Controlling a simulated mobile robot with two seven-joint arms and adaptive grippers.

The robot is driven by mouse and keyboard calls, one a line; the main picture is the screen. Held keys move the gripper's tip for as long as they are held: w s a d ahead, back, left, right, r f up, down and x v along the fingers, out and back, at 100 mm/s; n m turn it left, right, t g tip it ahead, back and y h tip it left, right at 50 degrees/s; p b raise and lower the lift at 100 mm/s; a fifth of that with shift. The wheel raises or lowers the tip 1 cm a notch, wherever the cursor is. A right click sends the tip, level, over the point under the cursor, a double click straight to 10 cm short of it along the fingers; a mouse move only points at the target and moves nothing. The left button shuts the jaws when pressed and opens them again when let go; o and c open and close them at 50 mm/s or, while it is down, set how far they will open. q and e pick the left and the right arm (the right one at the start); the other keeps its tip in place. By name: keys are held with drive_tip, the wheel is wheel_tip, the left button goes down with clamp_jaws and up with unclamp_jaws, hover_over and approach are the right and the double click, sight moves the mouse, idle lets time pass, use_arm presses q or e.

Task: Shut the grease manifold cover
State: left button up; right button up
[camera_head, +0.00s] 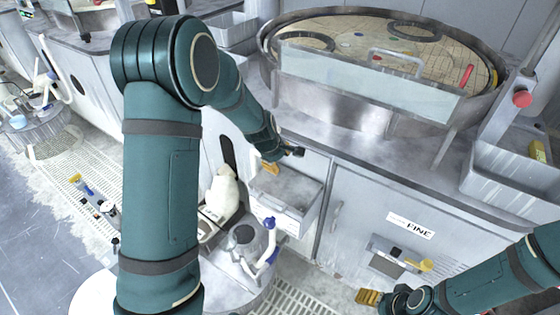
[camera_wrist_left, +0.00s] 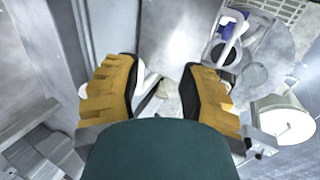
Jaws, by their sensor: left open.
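My left gripper (camera_head: 272,166) is open at the cabinet front, over a grey open-topped box (camera_head: 290,218) that juts out. In the left wrist view its two yellow fingers (camera_wrist_left: 160,92) stand wide apart, and no object is clearly held between them. I cannot clearly make out which part is the grease manifold cover. A grey plate with a black part and a yellow handle (camera_head: 425,265) is on the cabinet front below the FINE label (camera_head: 410,225). My right gripper (camera_head: 368,297) is low at the bottom right, only partly visible, near this plate.
A round platen basin (camera_head: 300,85) with a clear guard (camera_head: 370,85) stands above the cabinet. A white bottle (camera_head: 221,192) and a round stand (camera_head: 245,238) with a blue-tipped spout are left of the box. A grey bin (camera_head: 510,185) is at the right.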

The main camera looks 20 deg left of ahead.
use_arm(q)
drive_tip(key=v, duration=1)
drive_tip(key=shift+r, duration=0.25)
drive_tip(key=shift+s, duration=0.1)
drive_tip(key=s+d+f+m+g, duration=0.1)
drive_tip(key=s+d+f+m, duration=0.25)
drive_tip(key=f, duration=0.45)
drive_tip(key=s+d+f+m+g, duration=0.1)
drive_tip(key=s+d+f+m, duration=0.25)
drive_tip(key=f, duration=0.45)
drive_tip(key=s+d+f+m+g+h, duration=0.1)
drive_tip(key=s+d+f+m+h, duration=0.2)
drive_tip(key=s+d+f+m, duration=0.4)
drive_tip(key=s+d+f, duration=0.2)
drive_tip(key=s+d, duration=0.2)
drive_tip(key=shift+s+f+m, duration=0.15)
drive_tip(key=shift+s+m, duration=0.15)
drive_tip(key=shift+s, duration=0.05)
drive_tip(key=shift+d, duration=0.1)
